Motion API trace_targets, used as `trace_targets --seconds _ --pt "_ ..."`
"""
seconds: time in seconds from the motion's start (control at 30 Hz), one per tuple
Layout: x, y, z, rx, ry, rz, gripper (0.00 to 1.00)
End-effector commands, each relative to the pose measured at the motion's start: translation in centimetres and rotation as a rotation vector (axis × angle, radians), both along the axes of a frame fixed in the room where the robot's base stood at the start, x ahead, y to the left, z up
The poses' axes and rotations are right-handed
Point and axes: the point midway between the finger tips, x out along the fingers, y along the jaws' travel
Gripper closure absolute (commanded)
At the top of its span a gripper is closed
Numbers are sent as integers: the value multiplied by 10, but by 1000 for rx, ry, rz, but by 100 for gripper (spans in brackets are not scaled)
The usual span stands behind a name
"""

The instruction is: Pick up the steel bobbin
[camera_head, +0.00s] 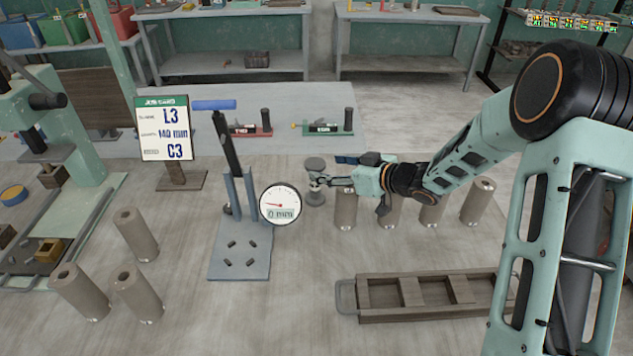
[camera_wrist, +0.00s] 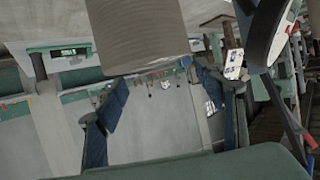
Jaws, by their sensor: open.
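The steel bobbin (camera_head: 315,164) is a grey spool with wide round ends and a narrower middle. It stands upright on the table, just right of the round dial gauge. My gripper (camera_head: 328,182) comes in from the right, level with the bobbin's middle. Its fingertips are at or very close to the bobbin; I cannot tell whether they touch. In the wrist view, my gripper (camera_wrist: 165,92) has its two dark blue fingers spread wide apart. A large grey-brown cylinder (camera_wrist: 140,30) fills the top of that view; I cannot tell which object it is.
Several grey-brown cylinders (camera_head: 481,202) stand right of the bobbin, under my arm; others (camera_head: 135,235) stand at left. The dial gauge (camera_head: 281,204) and a lever stand (camera_head: 240,262) are close on the bobbin's left. A wooden compartment tray (camera_head: 385,295) lies in front. A sign (camera_head: 165,128) stands behind.

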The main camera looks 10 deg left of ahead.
Motion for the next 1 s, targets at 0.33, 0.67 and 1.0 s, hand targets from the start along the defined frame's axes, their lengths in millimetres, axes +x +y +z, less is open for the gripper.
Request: trace_targets --seconds 0.33,0.67,1.0 --pt "17 25 -14 -2 1 0 37" --pt "34 50 -28 -3 -1 -2 37" --pt "34 50 -28 -3 -1 -3 52"
